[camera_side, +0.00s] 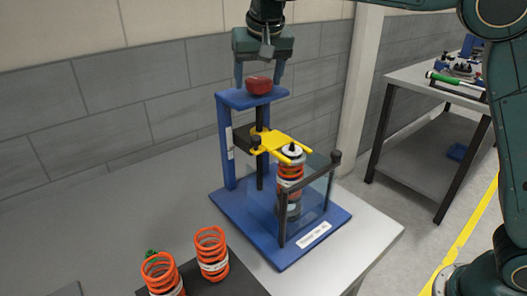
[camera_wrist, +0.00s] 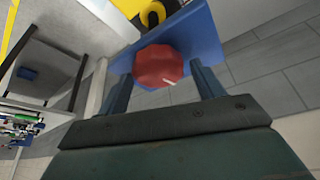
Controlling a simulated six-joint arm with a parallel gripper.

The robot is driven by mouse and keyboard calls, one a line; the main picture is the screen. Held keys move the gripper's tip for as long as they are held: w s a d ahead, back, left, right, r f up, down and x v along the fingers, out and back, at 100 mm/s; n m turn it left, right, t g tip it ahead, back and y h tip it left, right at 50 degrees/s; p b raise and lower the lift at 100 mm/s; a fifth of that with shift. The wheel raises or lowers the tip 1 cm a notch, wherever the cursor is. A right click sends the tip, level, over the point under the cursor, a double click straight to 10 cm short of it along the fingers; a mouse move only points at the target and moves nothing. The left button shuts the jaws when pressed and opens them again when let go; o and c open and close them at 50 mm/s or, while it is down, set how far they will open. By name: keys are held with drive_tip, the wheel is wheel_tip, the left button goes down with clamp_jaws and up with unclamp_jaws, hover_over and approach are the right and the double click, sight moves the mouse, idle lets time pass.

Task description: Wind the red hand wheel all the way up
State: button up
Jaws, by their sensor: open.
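The red hand wheel (camera_side: 259,85) sits on top of the blue press frame (camera_side: 228,140). In the wrist view the wheel (camera_wrist: 158,66) is a red faceted knob with a small pale mark near its edge. My gripper (camera_side: 260,84) is above the frame, pointing down, with its fingers apart on either side of the wheel. In the wrist view the fingers (camera_wrist: 163,88) also stand to both sides of the wheel, with gaps visible. A yellow fork (camera_side: 284,143) on the press reaches over an orange spring unit (camera_side: 290,175) standing on the blue base.
A clear guard (camera_side: 262,205) with dark posts stands around the spring unit. Orange springs (camera_side: 212,252) stand on a dark mat at the front. A second table (camera_side: 425,82) with tools is at the right. Free grey tabletop lies left of the press.

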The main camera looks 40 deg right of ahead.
drive_tip(key=shift+m, duration=0.7)
drive_tip(key=shift+w+m+g+h, duration=0.1)
drive_tip(key=shift+m+g+h, duration=0.4)
drive_tip(key=shift+m, duration=0.6)
drive_tip(key=c, duration=0.9)
drive_tip(key=shift+d+r+n+t, duration=0.15)
drive_tip(key=shift+n+t, duration=0.15)
